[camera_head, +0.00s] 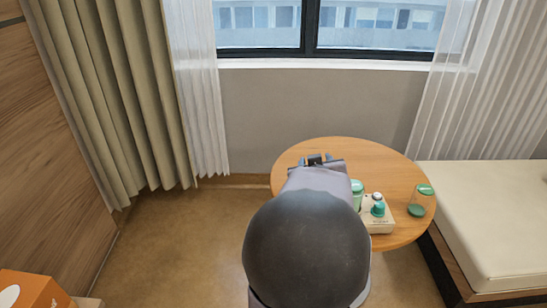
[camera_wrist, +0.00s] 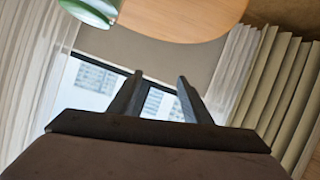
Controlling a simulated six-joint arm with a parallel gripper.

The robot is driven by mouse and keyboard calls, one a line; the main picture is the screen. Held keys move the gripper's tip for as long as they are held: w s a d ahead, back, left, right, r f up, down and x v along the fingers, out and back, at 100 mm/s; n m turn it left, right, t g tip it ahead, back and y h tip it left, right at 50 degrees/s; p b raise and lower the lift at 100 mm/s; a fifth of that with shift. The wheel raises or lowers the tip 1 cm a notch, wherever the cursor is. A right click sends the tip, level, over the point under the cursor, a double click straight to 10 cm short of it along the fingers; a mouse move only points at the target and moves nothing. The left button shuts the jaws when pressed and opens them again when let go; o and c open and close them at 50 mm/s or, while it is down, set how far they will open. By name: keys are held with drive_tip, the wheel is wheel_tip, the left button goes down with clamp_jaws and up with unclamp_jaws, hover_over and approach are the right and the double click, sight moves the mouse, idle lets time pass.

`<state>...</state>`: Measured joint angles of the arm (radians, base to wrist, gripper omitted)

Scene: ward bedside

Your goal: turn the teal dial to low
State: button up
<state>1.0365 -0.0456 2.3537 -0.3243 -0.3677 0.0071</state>
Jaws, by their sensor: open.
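A teal dial (camera_head: 378,209) shows on a small cream box (camera_head: 382,227) on the round table, just right of my arm. Its pointer and marks are too small to read. A second, paler knob (camera_head: 378,197) sits behind it on the box. My gripper (camera_head: 317,159) is over the table's left part, to the left of and beyond the box, apart from it. In the wrist view my gripper (camera_wrist: 159,77) is open with nothing between its fingers. My arm hides part of the table and perhaps the box's left side.
The round wooden table (camera_head: 300,155) has free room at its back. A green-topped container (camera_head: 357,187) stands left of the box; a clear green-lidded jar (camera_head: 422,198) stands right. A bed (camera_head: 490,220) adjoins at right. A green-edged object (camera_wrist: 98,10) shows in the wrist view.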

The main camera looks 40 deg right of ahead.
drive_tip(key=w+a+y+p, duration=0.2)
drive_tip(key=a+p, duration=0.1)
drive_tip(key=a, duration=0.2)
drive_tip(key=w+a+n+g+y+p, duration=0.1)
drive_tip(key=w+a+y+p, duration=0.1)
drive_tip(key=a, duration=0.4)
drive_tip(key=shift+w+r+n+p, duration=0.35)
drive_tip(key=shift+w+p, duration=0.15)
drive_tip(key=shift+p, duration=0.6)
drive_tip(key=shift+d, duration=0.1)
